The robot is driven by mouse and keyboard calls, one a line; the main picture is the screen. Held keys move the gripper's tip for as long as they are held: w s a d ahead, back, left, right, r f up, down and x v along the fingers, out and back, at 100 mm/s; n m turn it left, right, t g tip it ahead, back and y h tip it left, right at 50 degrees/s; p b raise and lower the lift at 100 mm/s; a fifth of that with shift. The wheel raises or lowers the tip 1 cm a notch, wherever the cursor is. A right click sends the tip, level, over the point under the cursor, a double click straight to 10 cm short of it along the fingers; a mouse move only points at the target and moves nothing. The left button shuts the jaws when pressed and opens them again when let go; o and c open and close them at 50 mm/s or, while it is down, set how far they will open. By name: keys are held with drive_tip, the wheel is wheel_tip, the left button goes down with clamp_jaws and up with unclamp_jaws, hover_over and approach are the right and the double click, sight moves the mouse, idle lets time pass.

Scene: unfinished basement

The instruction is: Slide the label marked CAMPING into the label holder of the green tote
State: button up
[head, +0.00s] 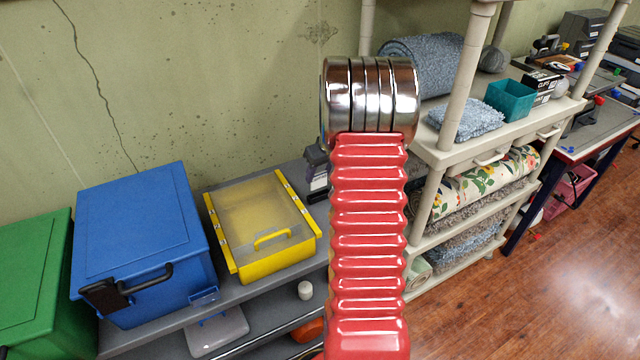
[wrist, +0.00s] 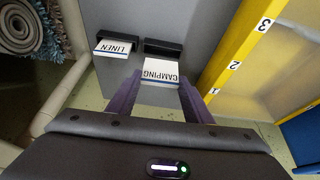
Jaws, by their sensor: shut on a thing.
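The white CAMPING label (wrist: 160,73) with a blue stripe shows upside down in the wrist view. Its far end is at a black slot block (wrist: 163,47); I cannot tell how deep it sits. My gripper (wrist: 163,88) has its two purple fingers shut on the label's near part, one on each side. In the head view my own red arm hides most of the gripper. The green tote (head: 32,275) stands at the far left of the head view, lid on and cut off by the frame. Its label holder is not in view.
The LINEN label (wrist: 115,48) sits in a neighbouring black block. A yellow box (head: 262,225) and a blue tote (head: 145,235) stand on the grey shelf (head: 172,318) between my arm and the green tote. A cream shelf rack (head: 455,155) stands to the right.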

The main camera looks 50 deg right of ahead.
sight(319, 185)
drive_tip(key=shift+f, duration=0.1)
drive_tip(key=shift+f, duration=2.2)
drive_tip(key=shift+f, duration=0.15)
drive_tip(key=o, duration=1.1)
drive_tip(key=v, duration=0.9)
drive_tip(key=s+v, duration=0.1)
drive_tip(key=v, duration=0.3)
drive_tip(key=shift+r, duration=0.2)
